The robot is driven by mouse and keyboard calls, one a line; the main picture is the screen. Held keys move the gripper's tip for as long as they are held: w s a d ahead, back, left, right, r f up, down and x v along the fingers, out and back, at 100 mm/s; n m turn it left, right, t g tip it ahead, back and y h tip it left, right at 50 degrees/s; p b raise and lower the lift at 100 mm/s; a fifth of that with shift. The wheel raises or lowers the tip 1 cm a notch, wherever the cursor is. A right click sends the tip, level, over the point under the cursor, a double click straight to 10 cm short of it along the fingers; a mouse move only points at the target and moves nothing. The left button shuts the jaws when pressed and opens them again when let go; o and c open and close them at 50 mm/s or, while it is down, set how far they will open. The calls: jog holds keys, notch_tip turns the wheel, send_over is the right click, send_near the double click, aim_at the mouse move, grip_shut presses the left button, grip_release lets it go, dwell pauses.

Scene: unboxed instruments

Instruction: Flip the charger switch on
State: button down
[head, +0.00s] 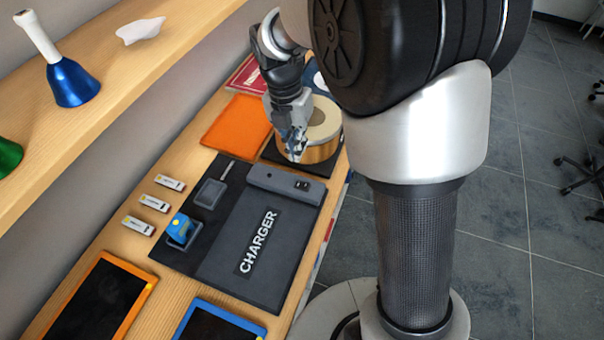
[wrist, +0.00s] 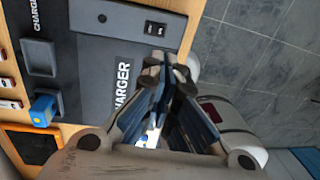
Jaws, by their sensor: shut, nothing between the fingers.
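The charger (head: 243,255) is a dark grey flat unit lettered CHARGER, lying on the wooden table; it also shows in the wrist view (wrist: 100,55). A raised grey bar (head: 270,180) runs along its far end. The small black switch (head: 302,185) sits at the right end of that bar; the wrist view shows it as a black rocker (wrist: 155,29). I cannot tell which way it is set. My gripper (head: 297,153) is shut and empty, its tips above and apart from the charger. In the wrist view the closed fingertips (wrist: 165,58) appear just below the switch.
A round wooden drum-like object (head: 325,150) stands beyond the charger, close behind my gripper. An orange panel (head: 236,124) lies left of it. A blue-and-yellow block (head: 180,230) and several white sticks (head: 154,202) lie left. Two framed tablets (head: 100,300) (head: 215,322) lie in front.

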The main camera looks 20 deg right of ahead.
aim_at(300, 190)
jog(key=f+b, duration=0.1)
jog(key=f, duration=0.3)
jog(key=d+f+b, duration=0.1)
jog(key=f+b, duration=0.1)
jog(key=f, duration=0.3)
jog(key=f+b, duration=0.1)
jog(key=f, duration=0.3)
jog(key=shift+s+d+f+b, duration=0.25)
jog(key=shift+s+f+b, duration=0.1)
jog(key=shift+s+b, duration=0.05)
jog(key=shift+s+f, duration=0.1)
jog(key=shift+f, duration=0.05)
jog(key=shift+d+f, duration=0.1)
jog(key=shift+f, duration=0.15)
jog(key=shift+r+p, duration=0.1)
jog(key=shift+p, duration=0.25)
jog(key=shift+w+a+r+p, duration=0.1)
jog(key=shift+w+a+p, duration=0.25)
jog(key=shift+w+a, duration=0.25)
jog(key=shift+s+r, duration=0.1)
jog(key=shift+s, duration=0.05)
